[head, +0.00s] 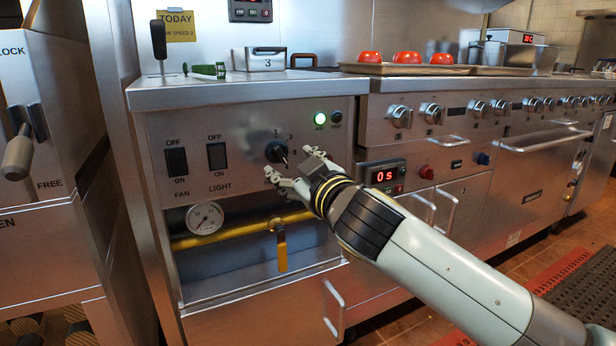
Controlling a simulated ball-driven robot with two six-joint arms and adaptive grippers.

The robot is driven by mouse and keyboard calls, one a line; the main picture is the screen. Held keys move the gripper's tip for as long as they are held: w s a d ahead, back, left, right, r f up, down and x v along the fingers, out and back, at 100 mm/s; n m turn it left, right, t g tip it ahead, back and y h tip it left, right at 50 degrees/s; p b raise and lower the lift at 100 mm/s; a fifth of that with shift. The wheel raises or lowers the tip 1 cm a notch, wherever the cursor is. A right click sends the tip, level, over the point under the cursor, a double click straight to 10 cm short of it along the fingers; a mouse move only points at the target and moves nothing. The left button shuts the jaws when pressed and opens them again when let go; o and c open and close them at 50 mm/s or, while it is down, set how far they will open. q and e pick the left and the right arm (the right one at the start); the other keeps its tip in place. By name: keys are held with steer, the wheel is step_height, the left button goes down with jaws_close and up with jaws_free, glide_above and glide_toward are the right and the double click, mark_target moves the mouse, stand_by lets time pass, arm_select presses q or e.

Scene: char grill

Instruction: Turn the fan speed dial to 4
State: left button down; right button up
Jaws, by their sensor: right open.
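The fan speed dial (276,151) is a black round knob on the steel control panel (240,125). The marks 1 and 2 show above it; the other marks are hidden or too small to read. Its pale pointer seems to aim down and right. My right gripper (289,170) is open at the dial's lower right, with one finger below the dial and one to its right. I cannot tell whether a finger touches it. A yellow note (176,26) above reads "TODAY" and seems to say fan speed 2. My left gripper is not in view.
Fan (176,162) and light (217,156) switches sit left of the dial. A lit green lamp (320,118) is above right. A gauge (206,218) and a yellow pipe with a valve handle (281,249) lie below. A red timer display (384,176) is to the right.

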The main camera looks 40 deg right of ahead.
steer(key=v, duration=0.7)
steer(key=shift+s, duration=0.1)
steer(key=s+d+f+m+g, duration=0.1)
steer(key=s+f+g, duration=0.25)
steer(key=f, duration=0.75)
steer(key=s+f+m+g, duration=0.1)
steer(key=s+f+g, duration=0.3)
steer(key=f, duration=0.7)
steer(key=s+d+f+g, duration=0.1)
steer(key=s+f+g, duration=0.1)
steer(key=s+f, duration=0.65)
steer(key=s+a+f+g+y, duration=0.35)
steer(key=s+f+g, duration=0.45)
steer(key=s+f, duration=1.1)
arm_select(q)
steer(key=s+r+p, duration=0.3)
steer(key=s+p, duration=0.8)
steer(key=p, duration=0.2)
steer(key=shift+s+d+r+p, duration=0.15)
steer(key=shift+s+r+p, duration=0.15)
steer(key=shift+p, duration=0.1)
arm_select(e)
steer(key=s+r, duration=0.4)
steer(key=s, duration=0.7)
steer(key=shift+s+a+r+m, duration=0.25)
steer(key=shift+a+r+m, duration=0.15)
steer(key=shift+a, duration=0.1)
steer(key=shift+t, duration=0.25)
